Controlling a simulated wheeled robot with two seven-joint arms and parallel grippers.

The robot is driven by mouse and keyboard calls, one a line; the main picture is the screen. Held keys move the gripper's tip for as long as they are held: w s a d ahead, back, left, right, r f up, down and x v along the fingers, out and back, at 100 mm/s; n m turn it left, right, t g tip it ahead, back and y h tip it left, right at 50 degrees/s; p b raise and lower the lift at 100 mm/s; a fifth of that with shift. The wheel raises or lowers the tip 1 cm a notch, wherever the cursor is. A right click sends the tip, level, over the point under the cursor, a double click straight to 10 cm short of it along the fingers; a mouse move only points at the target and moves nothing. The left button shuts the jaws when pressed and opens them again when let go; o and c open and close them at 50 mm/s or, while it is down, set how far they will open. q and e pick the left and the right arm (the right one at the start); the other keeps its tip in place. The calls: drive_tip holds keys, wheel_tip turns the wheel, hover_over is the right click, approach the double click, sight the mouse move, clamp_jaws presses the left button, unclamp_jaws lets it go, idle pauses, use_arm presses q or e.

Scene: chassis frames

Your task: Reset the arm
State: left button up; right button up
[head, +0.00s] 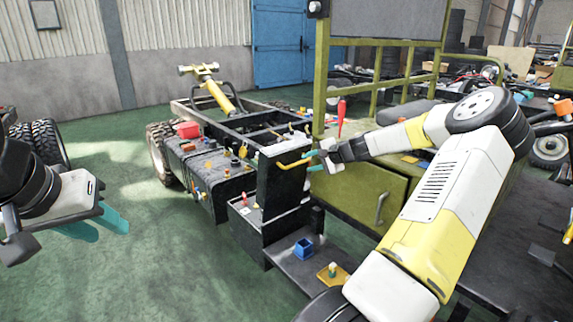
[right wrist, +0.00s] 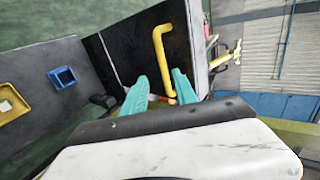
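My right gripper (head: 311,161) is at the dark upright panel at the near end of the chassis frame (head: 262,125). In the right wrist view its two teal fingers (right wrist: 158,76) stand apart. A bent yellow handle (right wrist: 162,45) shows just beyond the fingertips; it also shows in the head view (head: 291,164). I cannot tell whether the fingers touch it. No held object is clear between them. My left gripper (head: 112,230) hangs over the green floor at the left, its teal fingers apart and empty.
A blue square holder (head: 303,248) and a yellow tray (head: 332,275) sit on the low dark shelf. An olive cabinet (head: 360,195) stands close to my right arm. A red screwdriver-like tool (head: 341,115) stands behind the gripper. The left floor (head: 120,185) is clear.

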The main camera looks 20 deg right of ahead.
drive_tip(key=shift+s, duration=0.15)
drive_tip(key=s+a+r+n+g, duration=0.2)
drive_tip(key=s+a+n, duration=0.25)
drive_tip(key=a, duration=0.55)
drive_tip(key=s+a+r+n+g, duration=0.3)
drive_tip(key=s+a+n, duration=0.15)
drive_tip(key=a, duration=0.45)
drive_tip(key=s+a+r+n, duration=0.2)
drive_tip(key=s+r, duration=0.1)
drive_tip(key=s, duration=0.6)
drive_tip(key=s+a+r+n+h, duration=0.1)
drive_tip(key=s+r, duration=0.2)
drive_tip(key=s, duration=0.7)
drive_tip(key=s+a+r+n, duration=0.2)
drive_tip(key=s+r, duration=0.1)
drive_tip(key=s, duration=0.6)
drive_tip(key=shift+s+a+r+n+h, duration=0.15)
drive_tip(key=shift+s+a+n+h, duration=0.15)
drive_tip(key=shift+a+h, duration=0.1)
drive_tip(key=shift+d, duration=0.15)
